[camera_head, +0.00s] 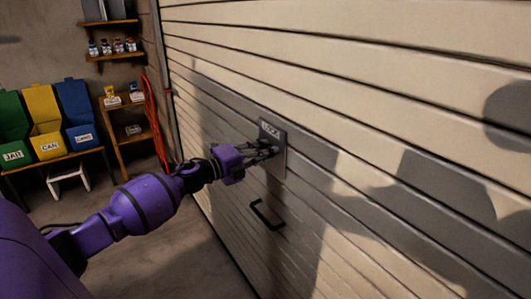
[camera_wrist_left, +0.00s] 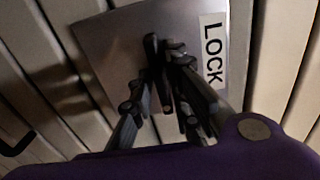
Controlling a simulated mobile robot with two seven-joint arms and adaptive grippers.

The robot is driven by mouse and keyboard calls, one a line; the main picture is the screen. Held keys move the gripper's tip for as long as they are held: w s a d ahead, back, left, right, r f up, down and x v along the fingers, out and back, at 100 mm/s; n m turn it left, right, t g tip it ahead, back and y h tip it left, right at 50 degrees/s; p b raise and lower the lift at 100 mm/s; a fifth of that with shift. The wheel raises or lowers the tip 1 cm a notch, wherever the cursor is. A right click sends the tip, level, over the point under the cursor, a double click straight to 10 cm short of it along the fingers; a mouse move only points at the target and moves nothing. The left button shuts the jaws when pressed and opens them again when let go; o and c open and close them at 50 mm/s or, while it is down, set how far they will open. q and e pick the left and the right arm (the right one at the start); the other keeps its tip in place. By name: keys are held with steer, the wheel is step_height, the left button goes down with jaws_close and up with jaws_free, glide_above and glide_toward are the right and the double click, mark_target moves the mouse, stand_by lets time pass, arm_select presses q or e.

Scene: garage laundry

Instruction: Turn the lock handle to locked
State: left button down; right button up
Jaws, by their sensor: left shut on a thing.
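The lock plate (camera_head: 279,137) is a grey metal square on the cream slatted garage door. It carries a white label with dark letters, which reads LOCK (camera_wrist_left: 212,50) in the left wrist view. My left gripper (camera_head: 270,151) reaches the plate from the left, its fingers right at the plate. In the left wrist view the fingers (camera_wrist_left: 168,75) are close together on the dark lock handle (camera_wrist_left: 152,45), which stands out from the plate (camera_wrist_left: 115,45). Most of the handle is hidden by the fingers, so its exact angle is hard to tell. My right gripper is out of view.
A black pull handle (camera_head: 266,215) is on the garage door (camera_head: 350,110) below the plate. At the left, green, yellow (camera_head: 43,118) and blue bins stand on a table. Wooden shelves (camera_head: 128,105) with small items are behind. Clear floor (camera_head: 170,245) lies below my left arm.

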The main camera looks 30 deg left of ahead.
arm_select(q)
steer(key=c, duration=1.8)
jaws_free()
steer(key=shift+r, duration=0.3)
steer(key=shift+c, duration=0.2)
steer(key=shift+s+f, duration=0.2)
steer(key=v, duration=1.1)
steer(key=shift+s+a, duration=0.15)
steer(key=shift+s, duration=0.2)
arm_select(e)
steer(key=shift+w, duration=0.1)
arm_select(q)
steer(key=shift+w+a, duration=0.1)
